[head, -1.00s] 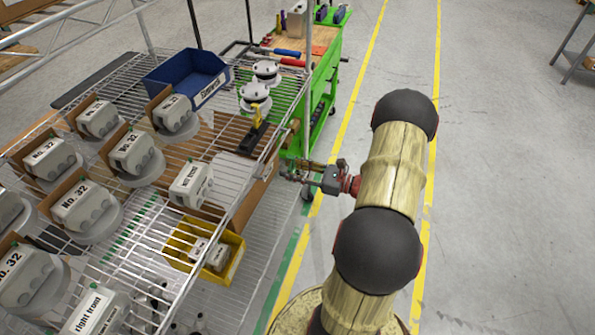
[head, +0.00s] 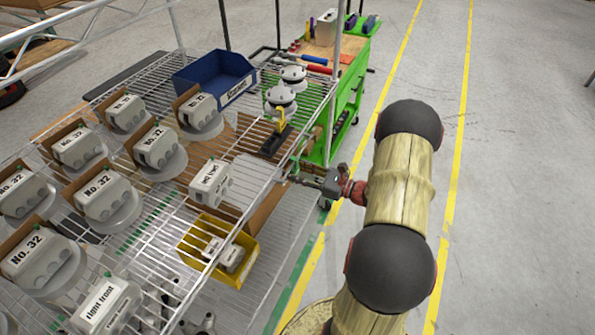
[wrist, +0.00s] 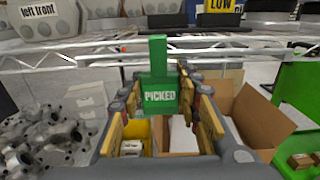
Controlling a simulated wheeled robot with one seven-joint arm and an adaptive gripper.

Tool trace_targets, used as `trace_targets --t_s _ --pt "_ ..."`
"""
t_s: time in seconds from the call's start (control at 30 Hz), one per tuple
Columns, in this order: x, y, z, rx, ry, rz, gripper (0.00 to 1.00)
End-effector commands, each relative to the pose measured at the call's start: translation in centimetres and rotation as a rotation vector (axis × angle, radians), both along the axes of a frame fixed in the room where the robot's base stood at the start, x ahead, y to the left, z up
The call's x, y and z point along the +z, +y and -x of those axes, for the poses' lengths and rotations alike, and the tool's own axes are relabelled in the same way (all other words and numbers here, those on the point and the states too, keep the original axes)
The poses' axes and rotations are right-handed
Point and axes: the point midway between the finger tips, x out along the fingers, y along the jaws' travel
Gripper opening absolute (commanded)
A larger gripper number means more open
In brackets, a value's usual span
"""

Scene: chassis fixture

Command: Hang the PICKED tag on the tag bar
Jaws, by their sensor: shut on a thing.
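The green PICKED tag (wrist: 158,97) stands upright in the wrist view, its narrow upper part rising above the lettering. My gripper (wrist: 160,108) is shut on it, one finger on each side. The shelf's front rail (wrist: 60,62) runs across behind the tag in the wrist view; I see a gap in height but cannot tell the distance. I cannot tell which part is the tag bar.
The wire shelf (head: 160,228) holds several grey housings, a blue bin (head: 213,80) and a yellow bin (head: 190,245) lower down. A green cart (head: 347,105) stands behind my gripper. The floor at right is clear.

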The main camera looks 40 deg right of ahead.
Motion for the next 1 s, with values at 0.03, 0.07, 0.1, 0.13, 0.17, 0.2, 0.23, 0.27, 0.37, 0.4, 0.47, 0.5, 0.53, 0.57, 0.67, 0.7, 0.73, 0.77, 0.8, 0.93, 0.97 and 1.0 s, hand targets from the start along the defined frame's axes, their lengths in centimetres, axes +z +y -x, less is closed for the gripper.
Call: trace_targets --t_s 0.03,0.07,0.1,0.13,0.17,0.2,0.23,0.27,0.37,0.4,0.47,0.5,0.53,0.57,0.67,0.7,0.73,0.77,0.8,0.93,0.97,1.0 --pt "-0.22 -0.03 0.0 0.0 0.0 0.0 0.15" --pt "-0.29 -0.03 0.0 0.0 0.0 0.0 0.15" --pt "-0.36 -0.04 0.01 0.0 0.0 0.0 0.15" --pt "-0.39 -0.04 0.01 0.0 -0.001 0.0 0.15" --pt "-0.41 -0.04 0.01 0.0 -0.001 0.0 0.15" --pt "-0.43 -0.04 0.01 0.0 -0.001 0.001 0.15" --pt "-0.44 -0.04 0.01 0.0 -0.001 0.001 0.15" --pt "-0.44 -0.05 0.01 0.0 -0.001 0.001 0.15" --pt "-0.43 -0.04 0.02 0.0 -0.001 0.001 0.15" --pt "-0.42 -0.04 0.02 0.0 -0.001 0.001 0.15" --pt "-0.42 -0.04 0.02 0.0 -0.001 0.001 0.34" --pt "-0.42 -0.04 0.02 0.0 -0.001 0.001 0.36" --pt "-0.42 -0.04 0.02 0.0 -0.001 0.001 0.38" --pt "-0.42 -0.04 0.02 0.0 -0.001 0.001 0.4" --pt "-0.42 -0.04 0.02 0.0 -0.001 0.001 0.45" --pt "-0.42 -0.04 0.03 0.0 -0.001 0.001 0.47" --pt "-0.42 -0.04 0.03 0.0 -0.001 0.001 0.49" --pt "-0.42 -0.04 0.03 0.0 -0.001 0.001 0.51" --pt "-0.42 -0.04 0.03 0.0 -0.001 0.001 0.53" --pt "-0.43 -0.04 0.03 0.0 -0.001 0.001 0.55" --pt "-0.42 -0.04 0.03 0.0 -0.001 0.001 0.55" --pt "-0.42 -0.04 0.03 0.0 -0.001 0.001 0.55"
